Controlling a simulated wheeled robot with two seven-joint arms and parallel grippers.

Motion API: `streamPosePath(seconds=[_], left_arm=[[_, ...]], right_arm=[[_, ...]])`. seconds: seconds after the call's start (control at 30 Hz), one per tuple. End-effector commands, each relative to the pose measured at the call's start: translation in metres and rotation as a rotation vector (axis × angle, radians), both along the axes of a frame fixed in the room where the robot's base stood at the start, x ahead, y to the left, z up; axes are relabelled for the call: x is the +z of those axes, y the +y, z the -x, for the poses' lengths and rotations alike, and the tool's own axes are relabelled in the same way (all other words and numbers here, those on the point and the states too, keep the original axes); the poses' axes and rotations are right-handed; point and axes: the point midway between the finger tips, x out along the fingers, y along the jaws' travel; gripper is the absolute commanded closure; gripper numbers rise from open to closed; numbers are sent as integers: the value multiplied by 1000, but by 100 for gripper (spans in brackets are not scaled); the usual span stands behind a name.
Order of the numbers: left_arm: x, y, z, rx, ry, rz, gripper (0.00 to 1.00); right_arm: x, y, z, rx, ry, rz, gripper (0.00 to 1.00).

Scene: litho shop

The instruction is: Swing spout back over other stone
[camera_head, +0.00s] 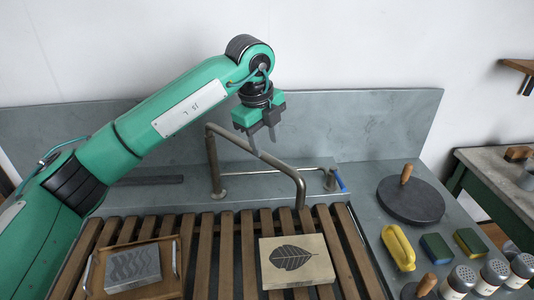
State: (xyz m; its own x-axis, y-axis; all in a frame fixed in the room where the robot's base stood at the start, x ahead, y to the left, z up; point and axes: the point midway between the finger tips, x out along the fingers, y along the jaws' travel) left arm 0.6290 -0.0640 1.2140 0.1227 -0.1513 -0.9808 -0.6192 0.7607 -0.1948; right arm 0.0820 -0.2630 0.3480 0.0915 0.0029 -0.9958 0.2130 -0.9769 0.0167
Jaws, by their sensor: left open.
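The metal spout (258,152) rises from its base at the back of the sink, bends over and slants to the right. Its down-turned end is at the back of the slats, behind the pale stone with a leaf print (293,262). The other stone (133,267), grey with a wavy pattern, lies on a wooden tray (165,288) at the left. My left gripper (264,143) is open, fingers pointing down, right by the spout's slanting arm. Whether it touches the spout I cannot tell. My right gripper is not in view.
A tap with a blue lever (341,181) stands to the right of the spout. A round dark disc with a wooden knob (411,202), a yellow object (398,247), sponges (437,249) and shakers (459,281) occupy the right counter. The wooden slats (226,255) between the stones are bare.

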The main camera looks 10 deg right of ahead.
Motion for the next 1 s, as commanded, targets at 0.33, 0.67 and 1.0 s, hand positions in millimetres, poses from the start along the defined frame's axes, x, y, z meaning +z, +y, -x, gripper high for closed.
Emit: streamPosePath(seconds=[0.33, 0.67, 1.0], left_arm=[[72, 12, 9, 3, -4, 1, 59], [94, 15, 11, 1, 0, 1, 59], [94, 15, 12, 1, 0, 1, 59]], right_arm=[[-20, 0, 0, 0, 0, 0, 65], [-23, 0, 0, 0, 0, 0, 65], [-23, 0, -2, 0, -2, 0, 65]])
